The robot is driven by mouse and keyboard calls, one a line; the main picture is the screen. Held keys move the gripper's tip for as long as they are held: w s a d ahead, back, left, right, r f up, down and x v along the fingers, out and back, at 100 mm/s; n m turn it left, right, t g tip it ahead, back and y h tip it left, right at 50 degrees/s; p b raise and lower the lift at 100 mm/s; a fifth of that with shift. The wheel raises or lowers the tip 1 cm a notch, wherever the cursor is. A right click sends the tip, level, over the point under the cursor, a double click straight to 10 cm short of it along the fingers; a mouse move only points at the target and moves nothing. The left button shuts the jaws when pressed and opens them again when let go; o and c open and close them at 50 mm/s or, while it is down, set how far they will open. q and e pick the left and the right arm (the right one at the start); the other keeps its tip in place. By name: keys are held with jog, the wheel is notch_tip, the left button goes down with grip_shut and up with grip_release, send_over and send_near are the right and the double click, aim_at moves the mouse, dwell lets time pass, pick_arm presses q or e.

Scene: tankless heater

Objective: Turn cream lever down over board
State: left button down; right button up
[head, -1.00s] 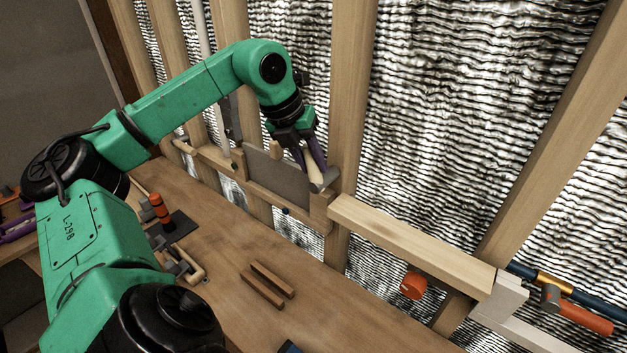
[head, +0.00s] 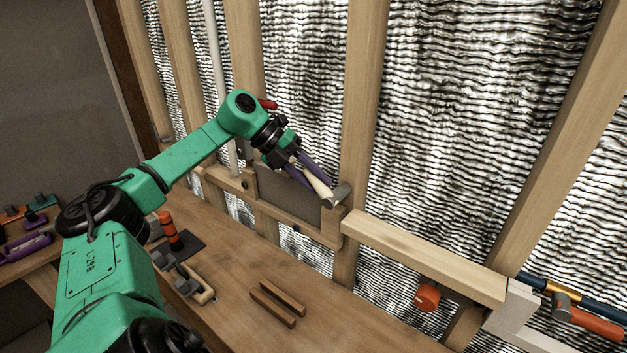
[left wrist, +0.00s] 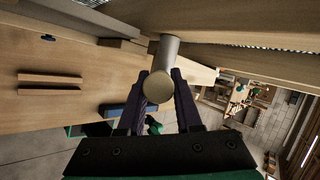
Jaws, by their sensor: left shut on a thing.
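The cream lever (head: 318,186) slants up and left from its grey pivot (head: 340,194) on the wooden block at the board's right end. The grey board (head: 285,192) stands upright in a wooden frame between studs, and the lever passes in front of its upper right corner. My left gripper (head: 314,184) is shut on the lever, with its dark purple fingers either side of it. In the left wrist view the lever's round cream end (left wrist: 158,88) shows between the fingers, with the grey pivot behind it. My right gripper is not in view.
A wooden rail (head: 425,256) runs right from the pivot block. An orange knob (head: 427,296) sits below it, and an orange-handled valve (head: 590,319) is at far right.

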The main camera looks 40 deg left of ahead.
pick_arm(q)
jog(key=shift+a+f+h+b, duration=0.2)
jog(key=shift+f+h+b, duration=0.1)
jog(key=shift+h+b, duration=0.15)
jog(key=shift+a+f+n+t+h+b, duration=0.2)
jog(key=shift+f+n+t+h+b, duration=0.3)
jog(key=shift+h+b, duration=0.75)
jog(key=shift+a+f+n+t+h+b, duration=0.15)
jog(key=shift+f+n+t+h+b, duration=0.15)
jog(key=shift+f+h+b, duration=0.8)
jog(key=shift+a+f+n+t+h+b, duration=0.1)
jog(key=shift+a+n+t+h+b, duration=0.2)
jog(key=shift+h+b, duration=1)
jog(key=shift+d+r+y+b, duration=0.1)
jog(key=shift+y+b, duration=0.2)
jog(key=shift+b, duration=0.15)
jog(key=c, duration=0.6)
grip_release()
